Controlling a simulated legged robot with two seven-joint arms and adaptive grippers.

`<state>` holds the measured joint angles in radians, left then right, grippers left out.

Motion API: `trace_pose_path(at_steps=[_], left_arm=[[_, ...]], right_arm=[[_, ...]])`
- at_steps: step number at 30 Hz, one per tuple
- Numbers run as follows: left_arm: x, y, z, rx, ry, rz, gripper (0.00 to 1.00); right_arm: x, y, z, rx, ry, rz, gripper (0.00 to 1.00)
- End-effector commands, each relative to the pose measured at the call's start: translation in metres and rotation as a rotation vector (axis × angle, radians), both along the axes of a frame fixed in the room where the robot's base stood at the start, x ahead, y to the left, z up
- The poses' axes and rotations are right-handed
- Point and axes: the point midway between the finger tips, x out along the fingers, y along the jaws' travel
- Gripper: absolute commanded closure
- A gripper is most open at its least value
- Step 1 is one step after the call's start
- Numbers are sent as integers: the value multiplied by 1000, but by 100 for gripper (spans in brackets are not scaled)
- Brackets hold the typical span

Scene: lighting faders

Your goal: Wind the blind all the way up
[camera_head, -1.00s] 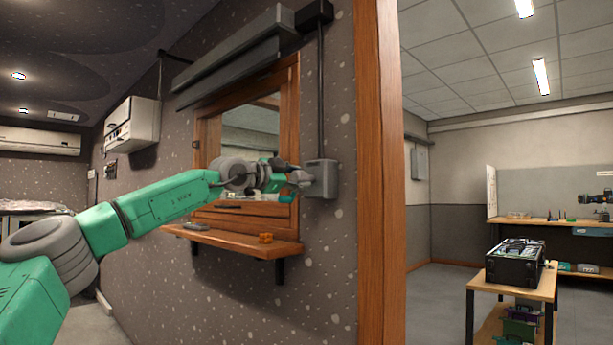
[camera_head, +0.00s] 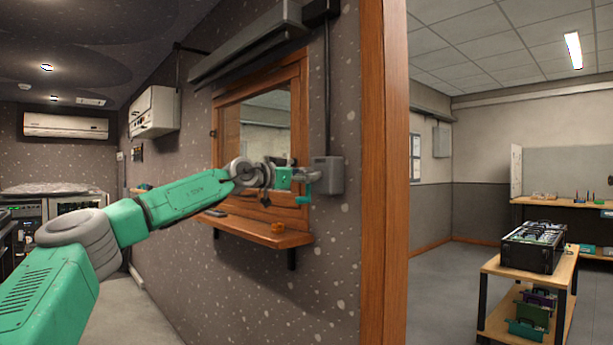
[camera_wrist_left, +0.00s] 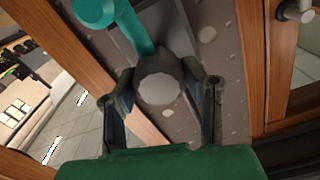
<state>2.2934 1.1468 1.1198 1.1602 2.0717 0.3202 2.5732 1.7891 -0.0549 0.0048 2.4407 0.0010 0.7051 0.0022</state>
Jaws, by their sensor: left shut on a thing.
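The blind's long grey housing (camera_head: 245,48) is mounted above the wood-framed window (camera_head: 258,125); the glass below looks uncovered. A grey winder box (camera_head: 328,174) sits on the wall right of the window, with a teal crank (camera_head: 307,190) on it. My left gripper (camera_head: 292,174) is at the crank, just left of the box. In the left wrist view, the gripper (camera_wrist_left: 162,100) is shut on the crank's round grey knob (camera_wrist_left: 160,88), a finger on each side. The teal crank arm (camera_wrist_left: 130,25) runs up-left to its hub. My right gripper is out of view.
A wooden shelf (camera_head: 255,231) with a small orange item juts out below the window, under my left arm. A wooden post (camera_head: 384,170) stands right of the winder box. A bench (camera_head: 528,288) with a black case is in the room beyond.

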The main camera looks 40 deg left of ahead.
Motion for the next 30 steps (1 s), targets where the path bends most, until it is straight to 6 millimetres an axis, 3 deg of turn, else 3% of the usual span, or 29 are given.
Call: trace_pose_path(at_steps=[1, 13, 14, 15, 26, 30], left_arm=[[1, 1, -9, -6, 19, 0, 100], [2, 0, -11, -11, 23, -1, 100], [2, 0, -11, -11, 24, -1, 51], [2, 0, -11, -11, 23, -1, 41], [-2, -3, -1, -6, 7, -2, 41], [-16, -1, 0, -6, 6, -2, 41]], right_arm=[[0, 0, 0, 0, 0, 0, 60], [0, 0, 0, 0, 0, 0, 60], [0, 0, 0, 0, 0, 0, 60], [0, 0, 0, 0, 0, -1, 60], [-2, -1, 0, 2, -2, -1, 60], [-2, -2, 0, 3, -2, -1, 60]])
